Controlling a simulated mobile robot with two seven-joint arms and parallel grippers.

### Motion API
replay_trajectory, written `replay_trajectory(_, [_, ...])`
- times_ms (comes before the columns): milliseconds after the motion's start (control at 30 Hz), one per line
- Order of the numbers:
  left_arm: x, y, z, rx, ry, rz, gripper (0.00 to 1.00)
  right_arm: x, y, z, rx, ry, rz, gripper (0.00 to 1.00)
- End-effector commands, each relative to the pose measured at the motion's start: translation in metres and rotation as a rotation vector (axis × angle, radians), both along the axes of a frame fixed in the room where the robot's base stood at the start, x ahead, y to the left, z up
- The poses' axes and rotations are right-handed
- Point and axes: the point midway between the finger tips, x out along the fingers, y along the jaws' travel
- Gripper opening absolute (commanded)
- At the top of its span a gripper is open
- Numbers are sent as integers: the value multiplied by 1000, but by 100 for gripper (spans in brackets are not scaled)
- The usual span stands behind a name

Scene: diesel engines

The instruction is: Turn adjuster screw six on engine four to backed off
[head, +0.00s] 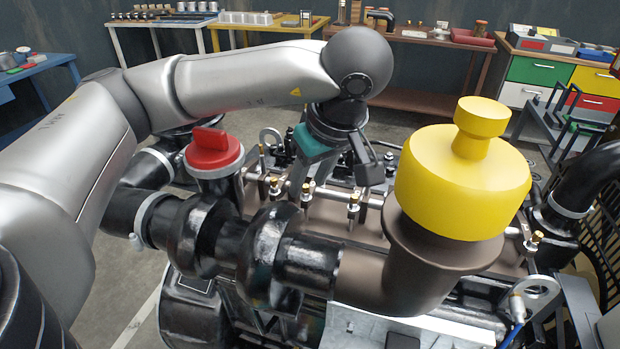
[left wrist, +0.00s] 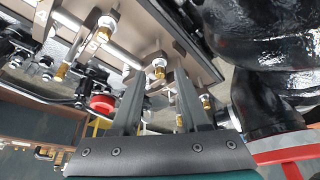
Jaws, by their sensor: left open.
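My left gripper (head: 309,178) reaches down over the engine's valve gear, its teal body above a row of brass-tipped adjuster screws on a rocker shaft. In the left wrist view its two dark fingers (left wrist: 160,88) are apart, with one brass and silver adjuster screw (left wrist: 159,70) showing in the gap; contact cannot be told. More adjuster screws (head: 353,205) stand along the shaft to the right, and another (left wrist: 104,30) shows at upper left in the wrist view. My right gripper is not in view.
A yellow cap (head: 463,185) on a brown elbow rises right of the gripper. A red cap (head: 213,150) on a black pipe stands left, near my left arm. Black pipework (head: 255,250) crosses in front. Workbenches (head: 420,70) stand at the back.

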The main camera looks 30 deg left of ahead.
Motion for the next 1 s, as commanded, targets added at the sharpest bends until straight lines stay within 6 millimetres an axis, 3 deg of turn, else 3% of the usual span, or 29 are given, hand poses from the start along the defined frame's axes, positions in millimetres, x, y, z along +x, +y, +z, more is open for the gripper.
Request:
replay_trajectory(133, [0,0,0,0,0,1,45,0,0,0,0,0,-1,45])
replay_trajectory(533, [0,0,0,0,0,1,0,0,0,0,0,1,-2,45])
replay_trajectory(1000, [0,0,1,0,0,2,0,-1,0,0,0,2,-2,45])
